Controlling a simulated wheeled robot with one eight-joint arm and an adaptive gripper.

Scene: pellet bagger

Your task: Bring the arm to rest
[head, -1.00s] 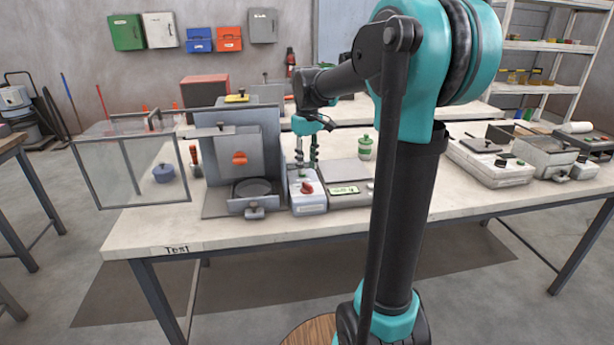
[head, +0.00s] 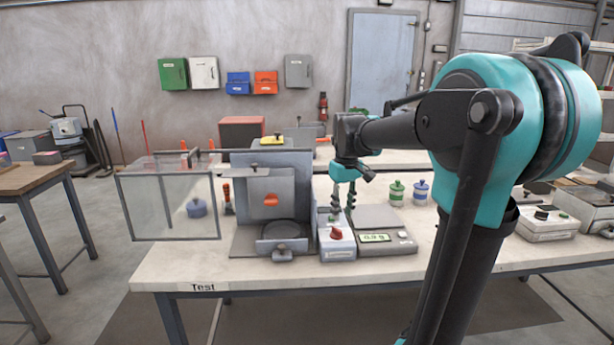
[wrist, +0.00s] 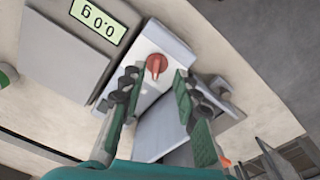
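My arm reaches over the bench marked Test (head: 190,275), bent at the elbow. My gripper (head: 342,210) hangs pointing down in the head view, above the small grey box with a red knob (head: 337,235). In the wrist view my gripper (wrist: 157,88) has its two fingers well apart with nothing held between them. The red knob (wrist: 155,65) shows beyond and between the fingertips. The gap between fingertips and box is hard to judge.
A scale (head: 385,248) with a lit display stands right of the knob box. A grey press-like device (head: 285,195) stands to the left, beside a clear panel (head: 170,207). A green-lidded jar (head: 396,192) and a blue-lidded jar (head: 421,191) stand behind the scale.

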